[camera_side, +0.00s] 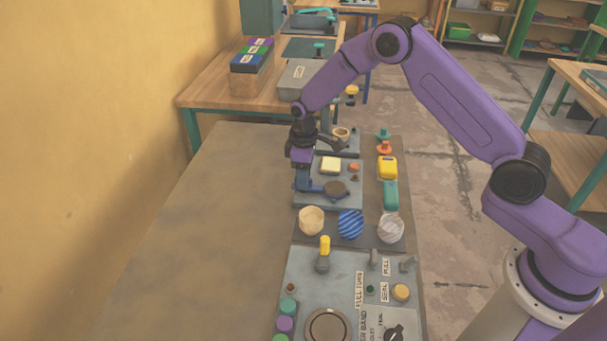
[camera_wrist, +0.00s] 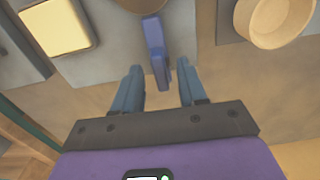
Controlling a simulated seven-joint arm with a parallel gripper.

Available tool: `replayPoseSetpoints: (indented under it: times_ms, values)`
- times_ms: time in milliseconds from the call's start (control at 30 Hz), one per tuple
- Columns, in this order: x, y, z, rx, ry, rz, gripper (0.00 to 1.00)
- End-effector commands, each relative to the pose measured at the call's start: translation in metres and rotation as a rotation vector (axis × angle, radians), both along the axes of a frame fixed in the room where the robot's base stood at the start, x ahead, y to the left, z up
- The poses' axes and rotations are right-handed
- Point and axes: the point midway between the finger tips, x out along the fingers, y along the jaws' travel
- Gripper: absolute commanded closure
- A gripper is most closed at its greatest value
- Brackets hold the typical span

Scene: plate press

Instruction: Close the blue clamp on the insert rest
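The blue clamp (camera_side: 322,189) is on a grey plate (camera_side: 352,203) beside a dark round insert rest (camera_side: 335,187). In the wrist view its blue lever (camera_wrist: 154,45) runs down from the dark disc (camera_wrist: 140,4) at the top edge. My gripper (camera_side: 303,188) is at the lever's left end in the side view. In the wrist view my gripper (camera_wrist: 160,82) is open, with a finger on each side of the lever's end. The right finger is closer to the lever; I cannot tell whether it touches. The clamp's hinge is not clear.
A pale yellow block (camera_side: 331,165) sits on the same plate; it also shows in the wrist view (camera_wrist: 60,27). A control panel (camera_side: 335,262) is nearer. The bench left is clear.

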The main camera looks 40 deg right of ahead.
Motion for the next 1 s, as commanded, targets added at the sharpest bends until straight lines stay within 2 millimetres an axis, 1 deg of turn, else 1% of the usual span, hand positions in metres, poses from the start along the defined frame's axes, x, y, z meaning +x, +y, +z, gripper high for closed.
replayPoseSetpoints:
  times_ms: [267, 367, 467, 567, 1000]
  values:
    - [0.0, 0.001, 0.001, 0.0, -0.001, 0.004, 0.6]
    - [0.001, 0.001, 0.006, 0.001, -0.002, 0.004, 0.6]
    - [0.001, 0.001, 0.019, 0.001, -0.004, 0.004, 0.6]
    - [0.001, 0.001, 0.038, 0.001, -0.006, 0.004, 0.6]
    - [0.001, 0.001, 0.13, 0.001, -0.006, 0.003, 0.6]
